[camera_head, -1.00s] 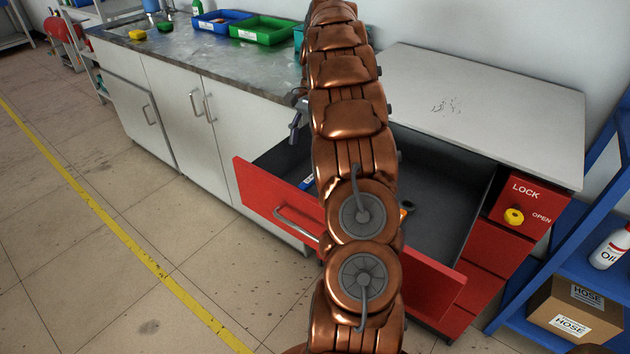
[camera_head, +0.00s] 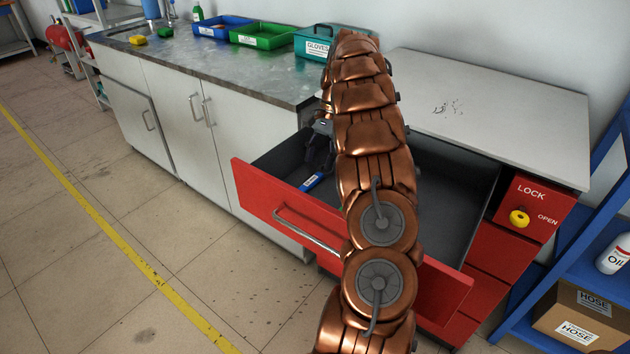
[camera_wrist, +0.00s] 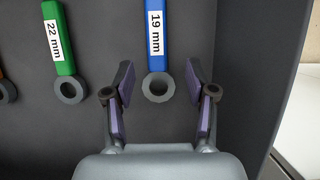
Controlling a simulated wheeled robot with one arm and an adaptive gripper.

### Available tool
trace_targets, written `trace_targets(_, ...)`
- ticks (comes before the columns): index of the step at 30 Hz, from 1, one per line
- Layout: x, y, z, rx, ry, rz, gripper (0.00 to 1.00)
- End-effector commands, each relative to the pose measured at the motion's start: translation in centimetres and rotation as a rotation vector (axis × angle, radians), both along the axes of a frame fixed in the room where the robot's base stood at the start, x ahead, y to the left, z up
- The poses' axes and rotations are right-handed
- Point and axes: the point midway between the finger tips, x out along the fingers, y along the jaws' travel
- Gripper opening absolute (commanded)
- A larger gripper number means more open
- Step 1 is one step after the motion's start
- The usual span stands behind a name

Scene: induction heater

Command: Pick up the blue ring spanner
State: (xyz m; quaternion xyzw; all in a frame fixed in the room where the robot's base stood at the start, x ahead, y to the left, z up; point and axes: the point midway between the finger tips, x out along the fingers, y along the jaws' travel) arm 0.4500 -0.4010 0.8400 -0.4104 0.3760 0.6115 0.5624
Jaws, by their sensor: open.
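The blue ring spanner (camera_wrist: 155,50), labelled "19 mm", lies on the dark drawer floor in the wrist view, its grey ring end toward me. My gripper (camera_wrist: 159,83) is open, with one finger on each side of the ring end and visible gaps between. Nothing is held. I cannot tell how high the fingertips are above the floor. In the head view, part of the blue spanner (camera_head: 314,181) shows inside the open red drawer (camera_head: 285,217), just below my gripper (camera_head: 321,140). My arm hides much of the drawer's inside.
A green spanner (camera_wrist: 57,40) labelled "22 mm" lies to the left in the wrist view, with an orange one (camera_wrist: 5,85) beyond. The drawer's side wall (camera_wrist: 258,75) stands close on the right. A worktop (camera_head: 490,110) is above the drawer in the head view.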

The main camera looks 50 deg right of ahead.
Motion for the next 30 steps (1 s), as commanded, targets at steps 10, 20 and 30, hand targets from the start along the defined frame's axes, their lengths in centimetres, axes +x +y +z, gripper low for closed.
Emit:
trace_targets(10,-0.6,1.5,-3.3,0.006,0.006,0.0,0.56)
trace_targets(20,-0.5,1.7,-3.8,0.003,0.002,0.0,0.56)
trace_targets(30,-0.5,1.7,-3.7,0.003,0.002,0.001,0.23)
